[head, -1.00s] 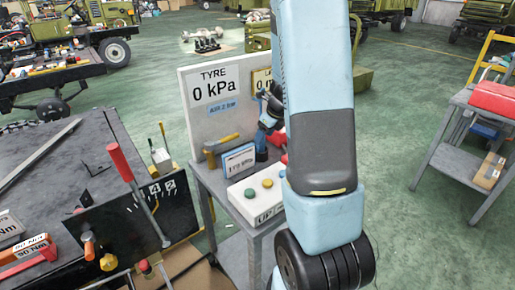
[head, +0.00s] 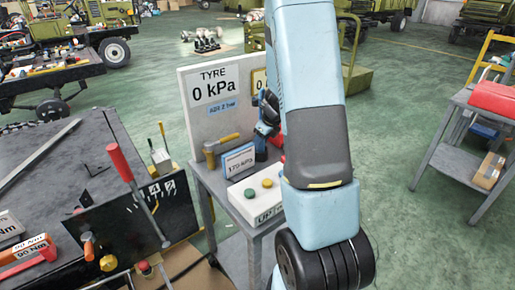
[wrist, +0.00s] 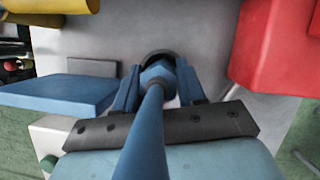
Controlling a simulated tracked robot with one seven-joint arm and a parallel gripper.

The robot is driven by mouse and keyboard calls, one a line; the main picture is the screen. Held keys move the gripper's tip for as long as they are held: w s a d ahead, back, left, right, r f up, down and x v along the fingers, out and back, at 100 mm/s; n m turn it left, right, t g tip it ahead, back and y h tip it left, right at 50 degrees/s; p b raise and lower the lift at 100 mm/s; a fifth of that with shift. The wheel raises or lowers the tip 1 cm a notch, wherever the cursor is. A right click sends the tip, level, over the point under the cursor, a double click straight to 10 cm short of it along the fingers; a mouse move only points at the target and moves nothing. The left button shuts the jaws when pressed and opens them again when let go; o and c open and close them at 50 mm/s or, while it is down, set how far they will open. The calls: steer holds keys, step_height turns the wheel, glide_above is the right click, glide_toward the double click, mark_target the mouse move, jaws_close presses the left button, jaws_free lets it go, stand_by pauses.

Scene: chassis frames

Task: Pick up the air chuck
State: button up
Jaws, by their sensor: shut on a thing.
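In the wrist view my gripper (wrist: 159,88) is shut on a blue piece, which I take to be the air chuck (wrist: 152,125). The piece has a faceted end between the two blue fingers and a long blue shaft running down toward the camera. A dark rounded part sits just beyond the fingertips. In the head view my gripper (head: 267,112) is small, in front of the white tyre panel (head: 213,122) and above the grey stand. My arm hides part of this area, and the chuck's outline is hard to make out there.
On the grey stand are a yellow-handled tool (head: 221,147), a small display reading 175 kPa (head: 238,162) and a white box with green and yellow buttons (head: 257,190). A red thing (wrist: 276,45) is close on the right in the wrist view. A dark workbench (head: 75,165) stands left.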

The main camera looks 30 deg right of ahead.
steer(key=c, duration=0.5)
steer(key=shift+r, duration=0.1)
